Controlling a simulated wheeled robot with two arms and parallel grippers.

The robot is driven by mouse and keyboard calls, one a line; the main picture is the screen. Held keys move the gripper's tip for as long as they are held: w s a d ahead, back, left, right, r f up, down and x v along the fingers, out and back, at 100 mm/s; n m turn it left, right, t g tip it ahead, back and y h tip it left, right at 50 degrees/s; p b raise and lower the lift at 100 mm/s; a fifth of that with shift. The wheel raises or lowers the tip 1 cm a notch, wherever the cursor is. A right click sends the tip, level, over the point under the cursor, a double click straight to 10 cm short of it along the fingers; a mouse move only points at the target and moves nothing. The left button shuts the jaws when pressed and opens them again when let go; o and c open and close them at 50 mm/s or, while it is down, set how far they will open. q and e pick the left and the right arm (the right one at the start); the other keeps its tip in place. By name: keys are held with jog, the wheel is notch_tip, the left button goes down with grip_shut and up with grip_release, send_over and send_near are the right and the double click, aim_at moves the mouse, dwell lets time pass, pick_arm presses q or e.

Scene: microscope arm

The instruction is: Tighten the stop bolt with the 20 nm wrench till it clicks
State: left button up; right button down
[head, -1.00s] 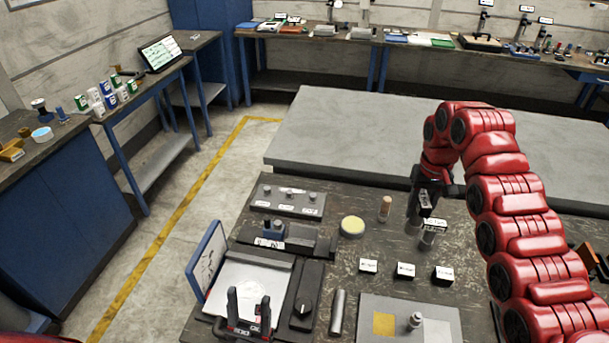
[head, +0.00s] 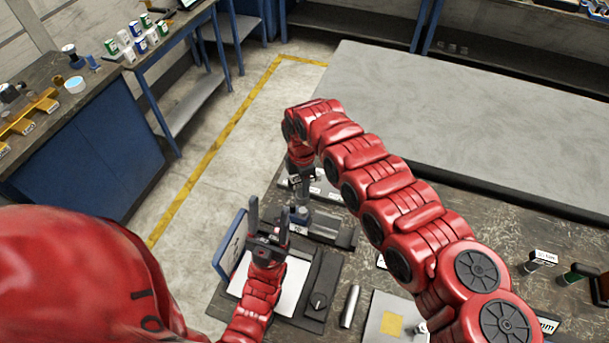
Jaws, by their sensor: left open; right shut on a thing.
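My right arm reaches across to the back left of the bench. Its gripper (head: 299,172) points down and is shut on a dark tool, apparently a wrench (head: 301,190), mostly hidden by the gripper. The tool is over the small blue-grey block (head: 299,214) on the dark fixture (head: 328,227). The stop bolt itself is too small and covered to make out, and I cannot tell whether the tool touches it. My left gripper (head: 268,217) is open and empty, fingers upward, in front of the fixture and over the white plate (head: 290,289).
A tilted blue-framed panel (head: 230,245) stands left of the plate. A dark box with a knob (head: 318,300) and a metal cylinder (head: 350,306) lie to the right. Labelled upright tools (head: 541,260) stand at the right. The grey table (head: 450,130) behind is clear.

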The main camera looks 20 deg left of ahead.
jog(key=shift+s, duration=0.1)
jog(key=shift+w+b, duration=0.2)
jog(key=shift+b, duration=0.25)
jog(key=shift+s+f+b, duration=0.1)
jog(key=shift+f+b, duration=0.6)
jog(key=shift+f, duration=0.05)
notch_tip(320, 180, down, 4)
jog(key=b, duration=0.3)
jog(key=shift+r, duration=0.25)
jog(key=shift+b, duration=0.65)
jog(key=shift+f+b, duration=1.1)
jog(key=shift+f, duration=0.1)
jog(key=shift+s+d+f+b, duration=0.1)
jog(key=shift+s+f+b, duration=0.15)
jog(key=shift+f+b, duration=0.1)
jog(key=m, duration=0.4)
jog(key=shift+f, duration=0.1)
